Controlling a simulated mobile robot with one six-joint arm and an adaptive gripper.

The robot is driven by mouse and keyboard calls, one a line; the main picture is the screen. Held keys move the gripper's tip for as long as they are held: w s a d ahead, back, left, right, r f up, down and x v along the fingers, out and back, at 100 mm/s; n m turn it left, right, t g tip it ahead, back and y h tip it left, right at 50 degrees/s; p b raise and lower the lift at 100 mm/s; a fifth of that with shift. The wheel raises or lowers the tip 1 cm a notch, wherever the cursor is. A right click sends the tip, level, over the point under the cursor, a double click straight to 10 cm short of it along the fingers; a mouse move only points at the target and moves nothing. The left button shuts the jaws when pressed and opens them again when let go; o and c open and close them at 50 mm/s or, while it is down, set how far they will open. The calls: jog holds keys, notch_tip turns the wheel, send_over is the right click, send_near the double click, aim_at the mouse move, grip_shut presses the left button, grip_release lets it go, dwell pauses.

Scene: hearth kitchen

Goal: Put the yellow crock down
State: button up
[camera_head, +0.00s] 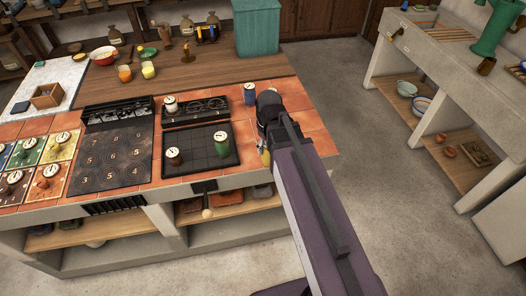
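My arm reaches from the bottom right to the counter's front right corner. My gripper (262,146) is at its end, small and mostly hidden by my own wrist. A small yellow patch (265,157), which looks like part of the yellow crock, shows right at the gripper, near the counter's front edge. The rest of it is hidden. I cannot tell from this view whether the fingers are closed on it. A dark gridded tray (203,162) lies left of the gripper, with a green crock (222,146) and a dark brown crock (174,158) on it.
A blue crock (249,95) stands behind my wrist. A pale-lidded crock (170,106) stands by the black rack (195,121). A numbered black board (113,157) and coloured squares with several crocks (46,182) lie farther left. The tray's middle and nearby orange tiles (285,92) show free room.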

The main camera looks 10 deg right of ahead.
jog(key=shift+n, duration=0.3)
jog(key=s, duration=0.1)
jog(key=s+f+b, duration=0.1)
jog(key=s+f, duration=0.1)
jog(key=s, duration=0.1)
jog(key=shift+w, duration=0.2)
jog(key=w+f+b, duration=0.1)
jog(key=w, duration=1.3)
jog(key=shift+w+d+f+b, duration=0.15)
jog(key=shift+w+f+b, duration=0.1)
jog(key=shift+b, duration=0.15)
jog(key=shift+w+f+b, duration=0.3)
jog(key=shift+f+b, duration=0.6)
jog(key=shift+b, duration=0.05)
jog(key=shift+w+f+b, duration=0.3)
jog(key=shift+f+b, duration=0.6)
jog(key=shift+f, duration=0.15)
